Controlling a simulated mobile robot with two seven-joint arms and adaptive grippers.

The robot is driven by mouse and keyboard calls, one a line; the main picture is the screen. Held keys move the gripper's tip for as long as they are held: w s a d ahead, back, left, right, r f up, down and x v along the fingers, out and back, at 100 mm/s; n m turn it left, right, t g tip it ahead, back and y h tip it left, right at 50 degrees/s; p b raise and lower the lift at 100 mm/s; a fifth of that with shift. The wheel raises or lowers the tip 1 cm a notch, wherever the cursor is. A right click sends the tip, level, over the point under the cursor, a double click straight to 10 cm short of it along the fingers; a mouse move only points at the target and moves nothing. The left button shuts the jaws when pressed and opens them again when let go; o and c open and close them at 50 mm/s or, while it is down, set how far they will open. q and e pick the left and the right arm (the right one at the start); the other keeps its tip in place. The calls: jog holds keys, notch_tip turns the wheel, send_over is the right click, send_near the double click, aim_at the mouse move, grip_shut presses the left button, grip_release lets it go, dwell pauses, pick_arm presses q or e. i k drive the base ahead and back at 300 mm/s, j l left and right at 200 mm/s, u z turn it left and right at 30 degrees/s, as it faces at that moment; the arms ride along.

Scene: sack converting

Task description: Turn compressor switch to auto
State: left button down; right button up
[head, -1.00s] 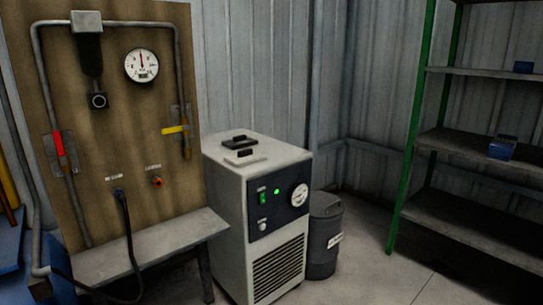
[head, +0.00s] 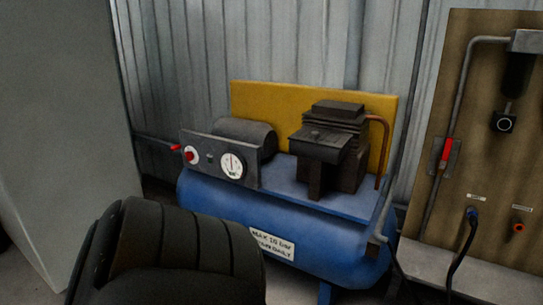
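The compressor stands by the corrugated wall in the head view, with a blue tank (head: 310,235) and a dark pump block (head: 335,145) on top. Its grey control panel (head: 258,178) is at the left end. The panel carries a red knob on a pale round plate (head: 190,154), a small dark detail and a white round gauge (head: 232,166). A small red part (head: 175,147) sticks out at the panel's left edge. The knob's setting is too small to read. Neither gripper can be made out in view.
A yellow board (head: 260,98) stands behind the pump. A large grey surface (head: 65,120) fills the left side. A dark ribbed shape at bottom left hides part of the tank; I cannot tell whether it is mine. A brown pipe board (head: 490,150) stands right.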

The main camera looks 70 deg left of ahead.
aim_at(189, 156)
jog(key=u, duration=2.6)
jog(key=i+j+z, duration=0.3)
jog(key=i+j, duration=0.05)
jog(key=i, duration=0.05)
